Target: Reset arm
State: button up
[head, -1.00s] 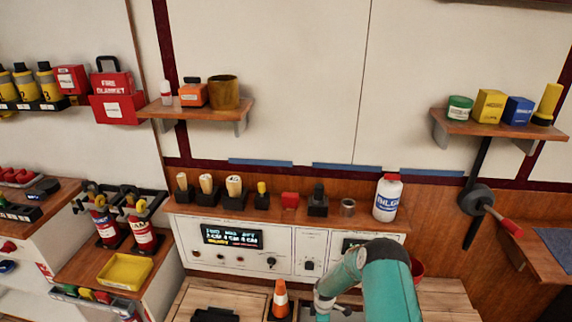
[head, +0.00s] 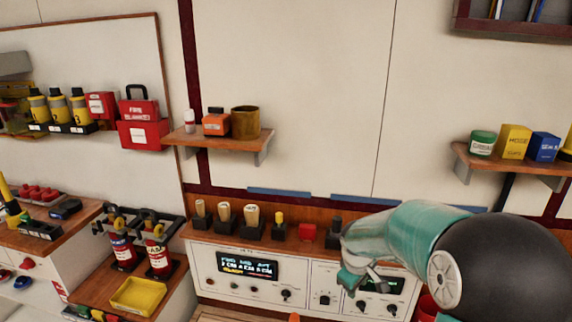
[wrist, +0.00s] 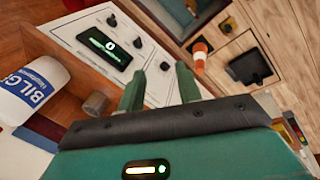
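My gripper (wrist: 160,84) shows its two green fingers in the wrist view, standing apart with nothing between them. Beyond the fingertips is the white control panel (wrist: 150,45) with a small display and black knobs. In the head view my teal arm reaches in from the right, and my gripper (head: 364,282) hangs in front of the right part of the panel (head: 212,282). My arm hides part of the panel and the right end of the ledge above it.
A white bottle (wrist: 32,92) and a grey cup (wrist: 96,103) stand near my gripper in the wrist view. An orange cone (wrist: 200,55) is farther off. In the head view, shelves (head: 225,142) hold small containers, and fire extinguishers (head: 158,250) stand at left.

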jog(key=s+a+r+m+t, duration=0.15)
jog(key=s+r+m, duration=0.35)
jog(key=s+r, duration=0.9)
jog(key=s+a+r+m+t, duration=0.1)
jog(key=s, duration=0.5)
jog(key=s+r+m+y, duration=0.1)
jog(key=s+r+m, duration=0.1)
jog(key=s, duration=0.4)
jog(key=shift+s+a+r+m+t+y, duration=0.25)
jog(key=shift+s+a+m+t+y, duration=0.05)
jog(key=shift+s+a+t, duration=0.05)
